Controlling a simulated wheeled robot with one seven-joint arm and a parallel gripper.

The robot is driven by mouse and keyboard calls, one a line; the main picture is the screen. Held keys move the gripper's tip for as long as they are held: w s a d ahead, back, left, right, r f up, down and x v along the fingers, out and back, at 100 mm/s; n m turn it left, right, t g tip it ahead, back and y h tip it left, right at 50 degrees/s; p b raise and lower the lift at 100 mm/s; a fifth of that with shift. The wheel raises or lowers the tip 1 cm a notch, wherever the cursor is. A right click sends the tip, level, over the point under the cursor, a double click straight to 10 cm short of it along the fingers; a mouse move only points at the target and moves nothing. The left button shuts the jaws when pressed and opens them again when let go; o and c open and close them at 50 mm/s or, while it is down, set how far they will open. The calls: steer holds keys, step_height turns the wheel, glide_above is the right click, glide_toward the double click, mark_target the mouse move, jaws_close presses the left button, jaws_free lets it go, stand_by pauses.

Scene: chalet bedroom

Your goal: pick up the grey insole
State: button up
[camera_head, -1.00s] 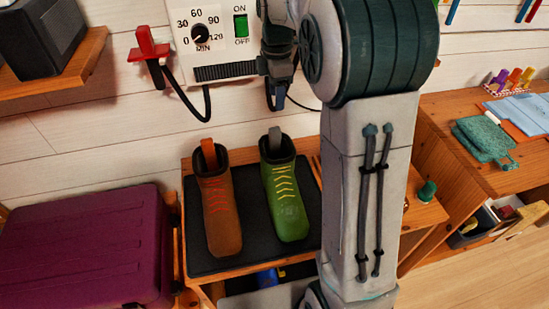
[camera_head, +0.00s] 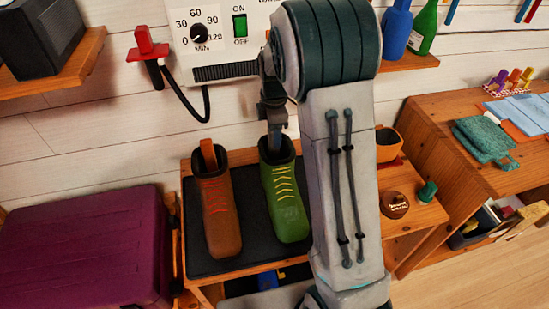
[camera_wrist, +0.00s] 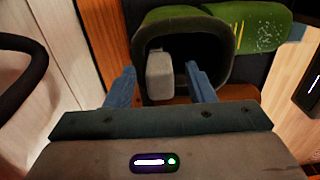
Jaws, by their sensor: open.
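The grey insole (camera_wrist: 160,75) stands up inside the opening of the green boot (camera_wrist: 225,55), seen in the wrist view between my fingers. My gripper (camera_wrist: 160,82) is open, with one blue finger on each side of the insole; whether either finger touches it I cannot tell. In the head view the green boot (camera_head: 287,205) stands on a dark mat (camera_head: 255,254), and my gripper (camera_head: 276,135) is at its top opening, hiding the insole there. A brown boot (camera_head: 220,215) with an orange-brown insole (camera_head: 208,154) stands to the left.
A control box with a dial (camera_head: 200,34) hangs on the wall behind. A purple case (camera_head: 85,245) lies at left. Right of my arm on the wooden stand are an orange bowl (camera_head: 388,145), a round brown tin (camera_head: 395,205) and a green object (camera_head: 427,192).

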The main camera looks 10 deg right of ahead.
steer(key=shift+f, duration=0.15)
jaws_close()
